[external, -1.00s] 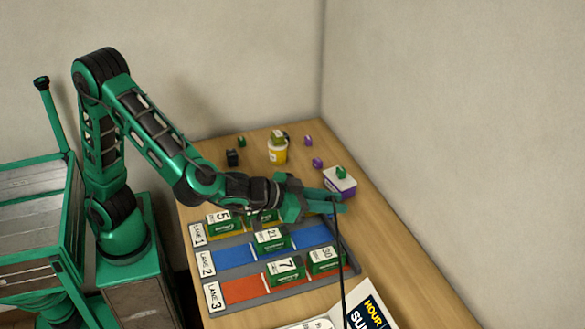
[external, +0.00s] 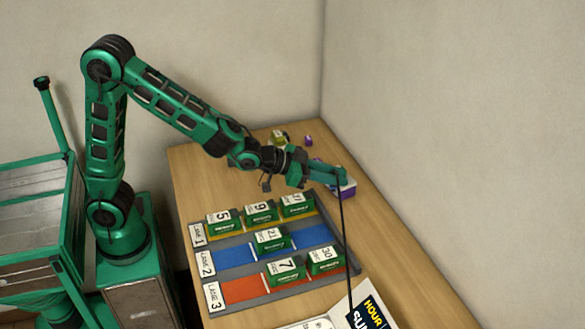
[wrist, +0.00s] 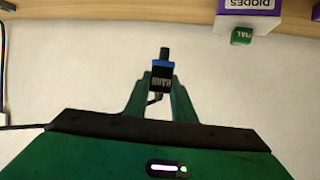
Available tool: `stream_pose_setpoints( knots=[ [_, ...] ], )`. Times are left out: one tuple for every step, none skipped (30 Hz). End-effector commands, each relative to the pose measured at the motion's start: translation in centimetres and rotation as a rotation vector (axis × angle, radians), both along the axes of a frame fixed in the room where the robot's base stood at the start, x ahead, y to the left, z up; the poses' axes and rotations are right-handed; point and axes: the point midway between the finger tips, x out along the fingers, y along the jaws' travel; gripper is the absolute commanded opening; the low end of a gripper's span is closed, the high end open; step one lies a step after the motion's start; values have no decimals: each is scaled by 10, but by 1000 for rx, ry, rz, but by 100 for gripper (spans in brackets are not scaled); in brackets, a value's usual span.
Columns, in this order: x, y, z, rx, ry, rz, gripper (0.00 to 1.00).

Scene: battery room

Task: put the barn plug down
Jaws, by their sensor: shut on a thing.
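The barn plug (wrist: 162,76) is a small black plug with a blue band and a label, seen between my fingertips in the wrist view. My gripper (wrist: 160,92) is shut on it. In the external view my gripper (external: 342,175) is raised above the table's right side, just in front of the purple and white diodes box (external: 348,190), partly covering it. A black cable (external: 344,240) hangs from the gripper down to the front of the table. The plug itself is too small to make out in the external view.
A grey lane tray (external: 209,243) with yellow, blue and red lanes holds several green numbered blocks. A printed sign (external: 372,312) lies at the front. A purple piece (external: 308,140) is at the back. A green cube (wrist: 242,36) is by the box. Bare wood lies left of the tray's back.

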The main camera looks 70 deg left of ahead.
Motion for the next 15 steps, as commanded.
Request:
stream_pose_setpoints(
  knots=[
    [3, 15, -4, -1, 0, -4, 1],
    [3, 21, -5, -1, 1, -14, 1],
    [4, 28, -7, -1, 0, -26, 1],
    [5, 34, -8, -1, 0, -35, 1],
    [5, 39, -10, -1, -1, -45, 1],
    [5, 46, -11, 0, -1, -60, 1],
    [5, 52, -12, 0, 0, -69, 1],
    [5, 58, -13, 0, 0, -79, 1],
    [5, 65, -14, 0, 0, -93, 1],
    [4, 70, -14, 1, 0, -103, 1],
    [4, 75, -15, 0, 0, -114, 1],
    [3, 83, -15, 1, 0, -128, 1],
    [2, 88, -15, 1, 0, -138, 1],
    [2, 94, -15, 1, -1, -149, 1],
    [0, 101, -14, 1, -1, -164, 1]
  ],
)
